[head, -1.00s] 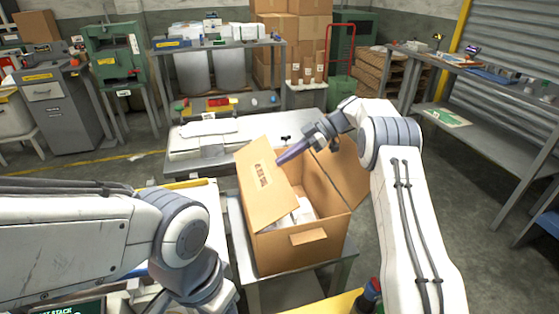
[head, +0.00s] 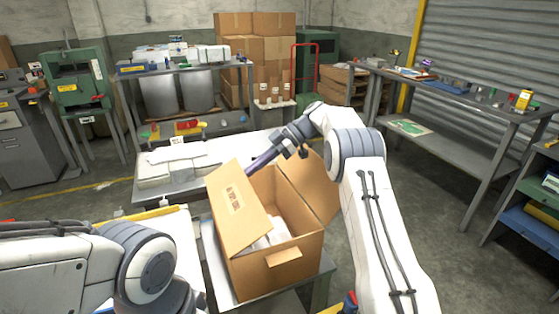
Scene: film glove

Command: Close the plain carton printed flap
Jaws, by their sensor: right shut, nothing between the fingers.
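The plain carton (head: 290,252) stands open on a small metal table. Its printed flap (head: 232,205), with a label on it, is on the left side and tilts inward over the opening. Another flap (head: 318,186) stands up on the right. White contents (head: 270,233) show inside. My right gripper (head: 252,168) is shut and empty. Its dark fingers point left, at the far upper edge of the printed flap; I cannot tell whether they touch it. My left arm comes in at the lower left, and its gripper is out of view.
A low bench (head: 165,182) with white pads stands behind the carton. A shelf (head: 470,105) with small items runs along the right. A yellow-edged table (head: 165,218) is to the left of the carton. Open floor lies right of my right arm.

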